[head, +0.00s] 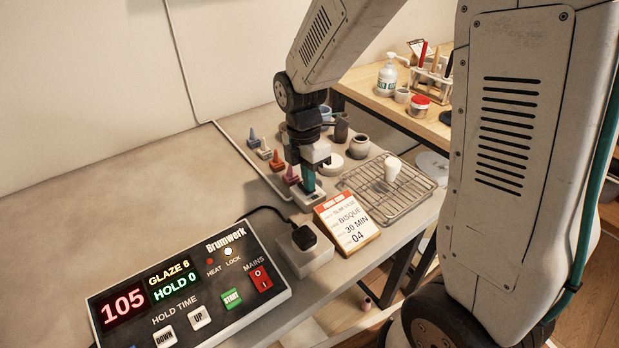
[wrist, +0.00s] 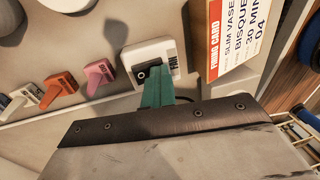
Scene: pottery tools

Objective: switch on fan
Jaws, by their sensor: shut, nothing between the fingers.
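The fan switch is a small white box (wrist: 137,54) marked FAN with a dark rocker (wrist: 144,74) on its face, seen in the wrist view. No fan is visible.
The firing card (head: 347,220) stands close right of the switch; a wire rack (head: 402,190) lies beyond. Several coloured cones (head: 276,162) stand to the left. The controller (head: 185,288), with a red mains switch, and a plugged socket (head: 305,252) are nearer. The table's left side is bare.

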